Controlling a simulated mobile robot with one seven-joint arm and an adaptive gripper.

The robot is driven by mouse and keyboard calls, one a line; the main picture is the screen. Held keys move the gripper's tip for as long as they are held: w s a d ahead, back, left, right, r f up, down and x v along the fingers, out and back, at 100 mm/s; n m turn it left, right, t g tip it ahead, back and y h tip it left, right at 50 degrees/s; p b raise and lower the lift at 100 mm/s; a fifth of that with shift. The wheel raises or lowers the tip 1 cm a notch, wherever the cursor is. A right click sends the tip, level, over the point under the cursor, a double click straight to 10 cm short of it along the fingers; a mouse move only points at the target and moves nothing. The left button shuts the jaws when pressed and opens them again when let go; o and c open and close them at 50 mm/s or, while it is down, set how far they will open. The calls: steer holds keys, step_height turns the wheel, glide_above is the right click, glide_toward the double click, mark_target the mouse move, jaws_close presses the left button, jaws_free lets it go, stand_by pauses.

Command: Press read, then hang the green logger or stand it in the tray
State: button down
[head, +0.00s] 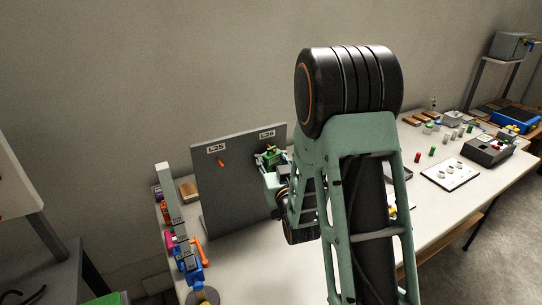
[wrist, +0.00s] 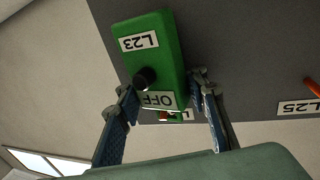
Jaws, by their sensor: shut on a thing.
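The green logger (wrist: 150,60) carries a label reading L23, a black knob and a plate reading OFF. My gripper (wrist: 170,115) is shut on it, one blue finger on each side. In the head view the logger (head: 268,157) is at the right part of the grey board (head: 240,205), below its right-hand label; whether it touches the board or a peg I cannot tell. An orange peg (head: 221,162) sticks out under the left label, L25, and is bare. A red piece (wrist: 164,116) shows just behind the logger. The tray cannot be made out for certain.
Coloured items and a tall grey post (head: 172,200) stand left of the board. My arm hides the middle of the table (head: 245,270).

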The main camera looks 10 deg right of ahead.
steer(key=c, duration=1.2)
jaws_free()
steer(key=shift+o, duration=0.2)
steer(key=shift+s, duration=0.1)
